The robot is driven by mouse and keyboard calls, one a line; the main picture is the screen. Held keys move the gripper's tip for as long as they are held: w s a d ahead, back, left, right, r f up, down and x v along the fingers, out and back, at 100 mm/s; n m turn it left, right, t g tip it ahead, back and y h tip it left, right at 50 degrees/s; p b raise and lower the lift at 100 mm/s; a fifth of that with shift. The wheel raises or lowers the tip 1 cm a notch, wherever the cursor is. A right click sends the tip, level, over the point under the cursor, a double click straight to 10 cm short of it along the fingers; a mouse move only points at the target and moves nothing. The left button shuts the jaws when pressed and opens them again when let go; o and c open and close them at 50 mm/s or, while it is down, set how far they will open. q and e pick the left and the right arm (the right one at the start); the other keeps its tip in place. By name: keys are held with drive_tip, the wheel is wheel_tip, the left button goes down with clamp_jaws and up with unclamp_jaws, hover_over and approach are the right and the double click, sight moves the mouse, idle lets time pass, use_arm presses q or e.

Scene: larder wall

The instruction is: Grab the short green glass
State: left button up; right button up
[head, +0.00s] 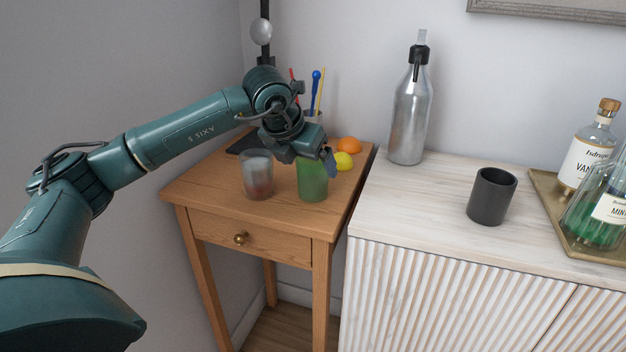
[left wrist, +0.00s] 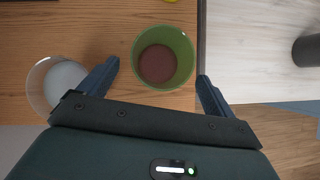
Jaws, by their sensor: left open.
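The short green glass (head: 312,184) stands upright on the small wooden side table, near its right front corner. In the left wrist view the green glass (left wrist: 163,57) is seen from above, just beyond and between the fingertips. My left gripper (head: 318,160) is above the glass in the head view, its fingers pointing down and partly hiding the rim. In the left wrist view the left gripper (left wrist: 158,75) is open with its fingers wide apart. A clear glass (head: 257,174) stands to the left; it also shows by the left finger (left wrist: 58,84). My right gripper does not show.
The wooden side table (head: 218,208) also holds a lemon (head: 344,161), an orange (head: 349,145) and a pen cup at the back. The white cabinet (head: 432,196) beside it bears a dark cup (head: 491,196), a silver bottle (head: 410,112) and a tray (head: 560,212) with bottles.

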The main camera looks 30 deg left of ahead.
use_arm(q)
drive_tip(key=x, duration=0.5)
drive_tip(key=shift+w, duration=0.1)
drive_tip(key=shift+c, duration=0.2)
drive_tip(key=c, duration=1.2)
